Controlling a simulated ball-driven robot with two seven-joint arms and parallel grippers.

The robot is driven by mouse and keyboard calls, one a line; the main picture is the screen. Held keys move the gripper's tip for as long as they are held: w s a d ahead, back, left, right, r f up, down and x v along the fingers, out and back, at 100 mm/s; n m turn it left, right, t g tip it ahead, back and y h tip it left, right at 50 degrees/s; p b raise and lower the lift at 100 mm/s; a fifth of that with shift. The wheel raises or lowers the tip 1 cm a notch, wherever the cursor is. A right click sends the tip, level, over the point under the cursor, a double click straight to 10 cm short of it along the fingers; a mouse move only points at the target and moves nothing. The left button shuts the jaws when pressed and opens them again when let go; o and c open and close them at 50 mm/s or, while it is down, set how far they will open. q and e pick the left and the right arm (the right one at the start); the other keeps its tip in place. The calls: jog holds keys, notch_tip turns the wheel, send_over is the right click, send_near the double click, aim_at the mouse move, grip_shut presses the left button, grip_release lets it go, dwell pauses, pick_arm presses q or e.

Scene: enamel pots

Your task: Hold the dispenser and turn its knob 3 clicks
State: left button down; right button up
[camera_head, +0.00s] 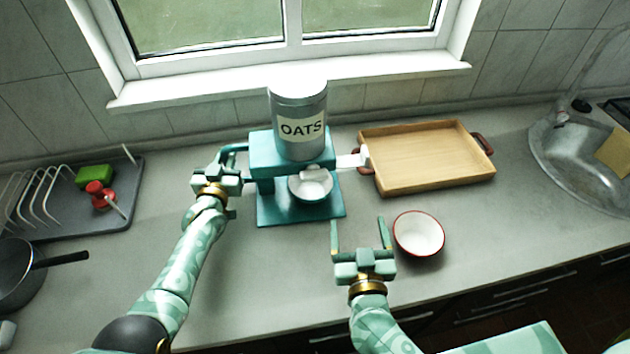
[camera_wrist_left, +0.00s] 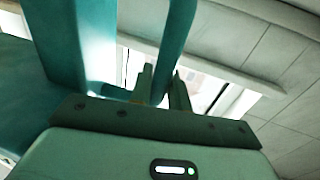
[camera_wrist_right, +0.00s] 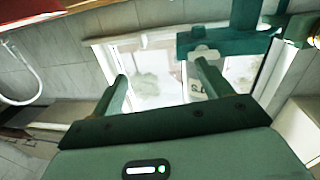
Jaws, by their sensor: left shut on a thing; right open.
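The dispenser is a teal stand (camera_head: 290,150) with a grey canister (camera_head: 300,105) labelled OATS on top. A white knob (camera_head: 352,160) sticks out on its right side, near the tray. A white bowl (camera_head: 312,190) stands on the dispenser's base under the outlet. My left gripper (camera_head: 230,160) is shut on the teal handle at the dispenser's left; the handle bar (camera_wrist_left: 176,45) runs between the fingers in the left wrist view. My right gripper (camera_head: 359,222) is open and empty, in front of and below the knob, apart from it. The right wrist view shows the teal stand (camera_wrist_right: 225,40) ahead.
A red-rimmed white bowl (camera_head: 419,234) stands just right of my right gripper. A wooden tray (camera_head: 430,160) lies behind, close to the knob. A dish rack (camera_head: 120,210) and a dark pan (camera_head: 15,275) are at left, a sink (camera_head: 570,150) at right.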

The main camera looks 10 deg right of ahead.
jog(key=y, duration=0.2)
send_near(314, 175)
jog(key=w+f, duration=0.1)
jog(key=w, duration=0.7)
jog(key=shift+w+d+f, duration=0.2)
jog(key=shift+w+d, duration=0.1)
jog(key=shift+w, duration=0.05)
jog(key=c, duration=1)
